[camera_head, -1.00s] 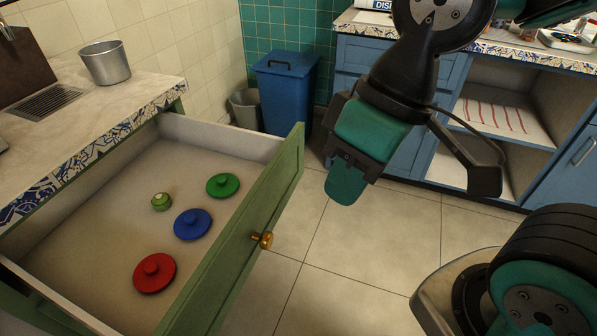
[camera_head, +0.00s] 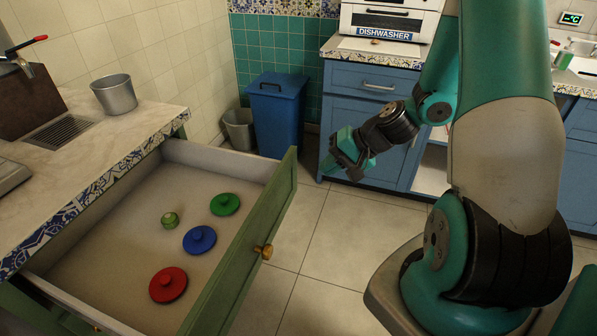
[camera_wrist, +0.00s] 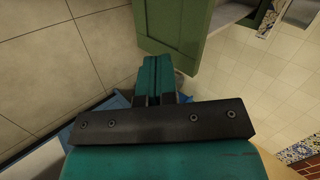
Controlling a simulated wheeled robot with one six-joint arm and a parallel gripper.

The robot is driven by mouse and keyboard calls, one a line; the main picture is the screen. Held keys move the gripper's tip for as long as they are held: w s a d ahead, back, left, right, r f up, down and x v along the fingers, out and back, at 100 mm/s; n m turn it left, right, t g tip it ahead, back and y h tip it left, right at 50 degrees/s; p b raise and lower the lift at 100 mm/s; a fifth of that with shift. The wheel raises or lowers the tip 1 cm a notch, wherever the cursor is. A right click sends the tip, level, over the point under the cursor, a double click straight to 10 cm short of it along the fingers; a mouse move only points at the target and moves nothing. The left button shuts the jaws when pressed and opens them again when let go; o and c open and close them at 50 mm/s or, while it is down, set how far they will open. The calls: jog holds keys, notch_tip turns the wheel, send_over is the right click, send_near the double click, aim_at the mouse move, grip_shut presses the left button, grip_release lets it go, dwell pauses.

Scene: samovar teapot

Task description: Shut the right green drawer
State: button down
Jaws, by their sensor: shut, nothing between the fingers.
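The green drawer (camera_head: 240,262) stands pulled out below the marble counter at the left of the head view. A round brass knob (camera_head: 263,252) is on its front. Inside lie a red lid (camera_head: 168,285), a blue lid (camera_head: 199,240), a green lid (camera_head: 225,204) and a small green round item (camera_head: 170,219). My gripper (camera_head: 333,160) is shut and empty, beyond the drawer's far end and to its right, apart from it. In the wrist view my gripper's fingers (camera_wrist: 157,78) show together, with the green drawer front (camera_wrist: 180,25) past their tips.
A blue bin (camera_head: 275,112) and a grey pail (camera_head: 239,128) stand by the tiled wall behind the drawer. Blue cabinets (camera_head: 362,125) stand at the back right. A metal cup (camera_head: 114,95) is on the counter. The floor (camera_head: 310,235) right of the drawer is clear.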

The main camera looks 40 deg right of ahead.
jog(key=d+f+m+t, duration=0.1)
jog(key=d+f+m, duration=0.1)
jog(key=d, duration=0.2)
send_near(290, 184)
jog(key=shift+m+h, duration=0.3)
jog(key=shift+h, duration=0.1)
jog(key=x, duration=0.5)
jog(key=shift+a+f+p, duration=0.3)
jog(key=shift+f, duration=0.05)
jog(key=shift+w+a, duration=0.2)
jog(key=shift+w, duration=0.2)
